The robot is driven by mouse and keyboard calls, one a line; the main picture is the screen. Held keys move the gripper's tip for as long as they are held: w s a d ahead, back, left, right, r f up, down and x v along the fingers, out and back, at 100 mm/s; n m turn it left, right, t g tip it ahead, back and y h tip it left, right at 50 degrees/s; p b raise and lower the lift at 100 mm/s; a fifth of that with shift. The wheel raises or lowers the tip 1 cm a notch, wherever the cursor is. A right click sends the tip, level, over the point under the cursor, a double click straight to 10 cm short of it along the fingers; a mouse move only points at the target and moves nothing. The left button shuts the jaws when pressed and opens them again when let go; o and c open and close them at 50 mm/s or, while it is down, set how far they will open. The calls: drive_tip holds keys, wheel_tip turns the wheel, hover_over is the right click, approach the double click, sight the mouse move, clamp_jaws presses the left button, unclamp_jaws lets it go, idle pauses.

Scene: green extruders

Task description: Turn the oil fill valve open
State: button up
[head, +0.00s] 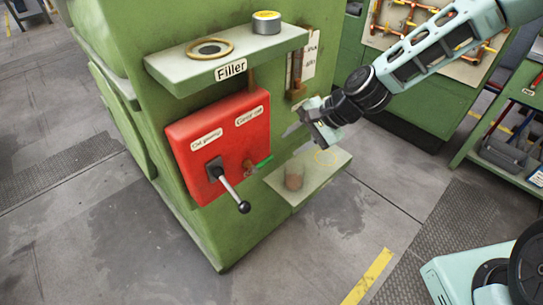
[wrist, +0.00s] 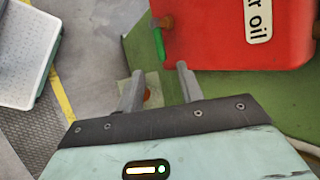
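The valve with a green handle (head: 264,161) and brass-coloured body sits low on the right part of the red box (head: 195,130). The handle points right and slightly up in the head view. In the wrist view the green handle (wrist: 159,45) hangs down from the brass part at the edge of the red box (wrist: 225,50). My gripper (head: 292,131) is to the right of and above the valve, apart from it. In the wrist view my gripper (wrist: 160,82) is open, with nothing between its fingers, and the handle lies just beyond the fingertips.
The "Filler" shelf (head: 170,73) juts out above, holding a ring and a tin. Open floor lies in front.

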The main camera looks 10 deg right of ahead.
sight(267, 161)
drive_tip(key=p+x, duration=0.1)
drive_tip(key=x, duration=0.8)
drive_tip(key=shift+a+f, duration=0.25)
drive_tip(key=shift+f, duration=0.1)
clamp_jaws()
